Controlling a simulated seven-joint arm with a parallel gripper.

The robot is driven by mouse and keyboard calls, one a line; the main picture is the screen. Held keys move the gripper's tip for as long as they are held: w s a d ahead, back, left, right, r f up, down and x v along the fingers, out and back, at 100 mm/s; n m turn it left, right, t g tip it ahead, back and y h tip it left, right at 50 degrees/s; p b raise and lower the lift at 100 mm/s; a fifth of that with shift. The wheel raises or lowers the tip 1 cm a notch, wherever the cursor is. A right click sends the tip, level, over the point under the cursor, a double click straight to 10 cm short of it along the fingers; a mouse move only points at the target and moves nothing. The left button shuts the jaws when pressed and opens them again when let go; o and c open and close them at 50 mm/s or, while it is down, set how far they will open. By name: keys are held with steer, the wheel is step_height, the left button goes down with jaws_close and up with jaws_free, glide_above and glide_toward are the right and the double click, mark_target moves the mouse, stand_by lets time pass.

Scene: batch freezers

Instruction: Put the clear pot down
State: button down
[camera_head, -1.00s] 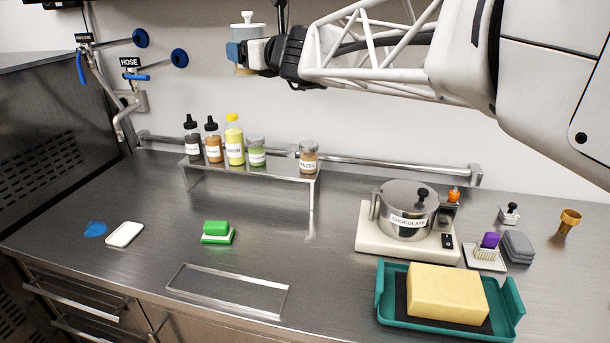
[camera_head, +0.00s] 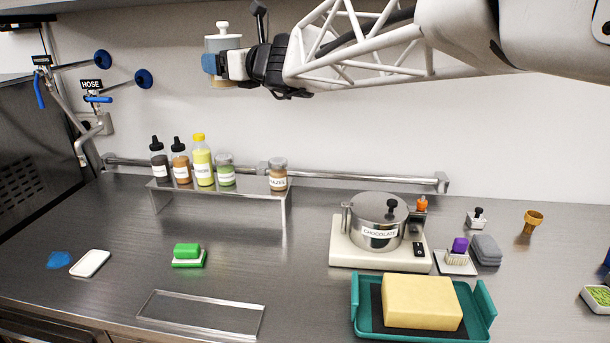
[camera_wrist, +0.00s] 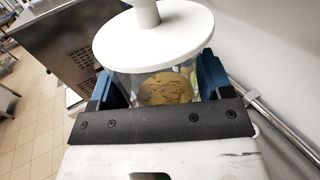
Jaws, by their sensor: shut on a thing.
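The clear pot (camera_head: 222,43) has a white lid with a knob and some tan contents low inside. It is held upright, high above the counter near the wall. My gripper (camera_head: 212,64) is shut on it, with blue finger pads at its sides. In the wrist view the pot (camera_wrist: 160,85) sits between the two blue fingers, and its white lid (camera_wrist: 153,35) hides much of it. The pot touches nothing but my gripper.
A raised steel shelf (camera_head: 220,190) holds several bottles and jars. A clear rectangular tray (camera_head: 200,315) lies at the counter's front. A chocolate pot (camera_head: 379,232) on its base and a teal tray (camera_head: 478,325) with a yellow block stand right. The counter's middle (camera_head: 270,255) is clear.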

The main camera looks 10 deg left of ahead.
step_height(320, 180, down, 38)
stand_by(0.3)
steer(key=shift+f, duration=0.2)
steer(key=shift+f, duration=2.85)
steer(key=shift+f, duration=2.05)
steer(key=shift+f, duration=0.1)
steer(key=shift+c, duration=0.2)
jaws_free()
steer(key=shift+f, duration=0.1)
